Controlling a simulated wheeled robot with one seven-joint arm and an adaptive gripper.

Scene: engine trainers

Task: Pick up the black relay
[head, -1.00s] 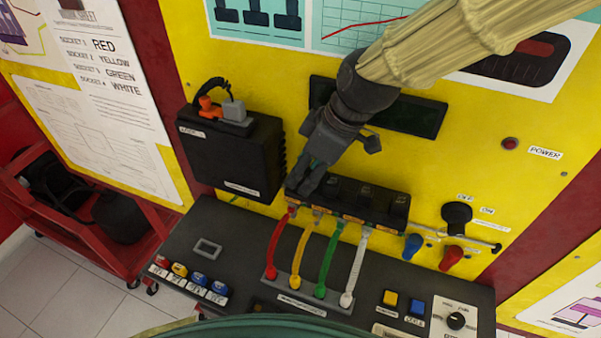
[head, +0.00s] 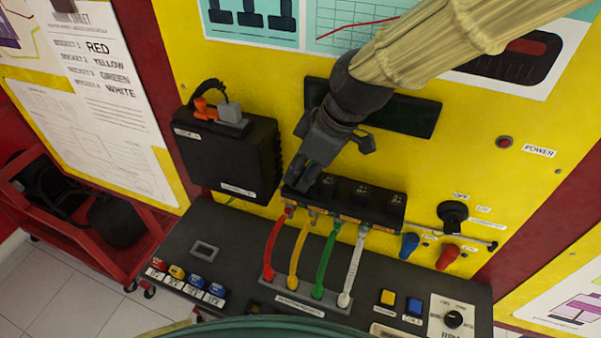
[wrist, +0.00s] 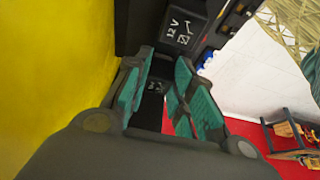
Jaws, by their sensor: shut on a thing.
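My gripper (head: 299,183) is at the left end of the black relay block (head: 350,209) on the yellow panel, its fingers pointing down to it. In the wrist view its teal-padded fingers (wrist: 156,92) are closed on a black relay (wrist: 153,88) with a white mark on top. Whether this relay is still seated in the block cannot be told, as the fingers hide it in the head view. Another black relay marked 12 V (wrist: 176,33) sits just beyond in the wrist view.
Red, yellow, green and white cables (head: 325,262) run from the block's front to the console below. A black box (head: 228,158) with an orange plug is close on the left. A key switch (head: 453,213) and blue and red knobs are on the right.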

